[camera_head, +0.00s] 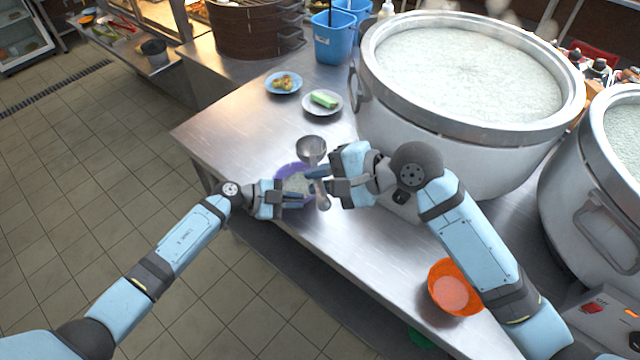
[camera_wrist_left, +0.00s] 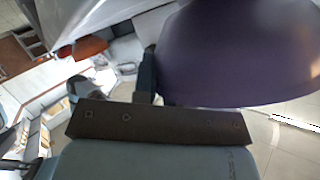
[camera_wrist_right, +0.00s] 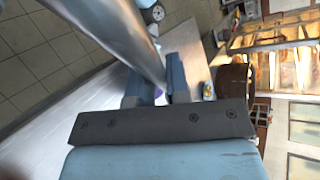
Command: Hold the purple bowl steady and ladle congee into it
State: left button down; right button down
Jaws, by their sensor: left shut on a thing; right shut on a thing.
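The purple bowl (camera_head: 284,171) is near the front edge of the steel counter in the head view, partly hidden by my grippers and the ladle. Something pale shows inside it. My left gripper (camera_head: 293,197) is shut on its near side; the bowl's purple wall (camera_wrist_left: 235,55) fills the upper right of the left wrist view. My right gripper (camera_head: 322,182) is shut on the metal ladle (camera_head: 311,144). The ladle's head is over the bowl's far right side, and its handle (camera_wrist_right: 115,35) crosses the right wrist view. A large pot (camera_head: 450,140) of white congee (camera_head: 465,70) stands right of the bowl.
A second pot (camera_head: 600,185) stands at the right edge. A blue plate with food (camera_head: 283,83) and a pale plate with a green item (camera_head: 322,102) lie beyond the bowl. An orange bowl (camera_head: 455,287) sits at the near right. Counter between bowl and plates is clear.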

dwell(0.3)
pick_arm(q)
jog(key=c, duration=1.1)
grip_release()
jog(key=v, duration=1.2)
pick_arm(e)
jog(key=shift+f, duration=0.2)
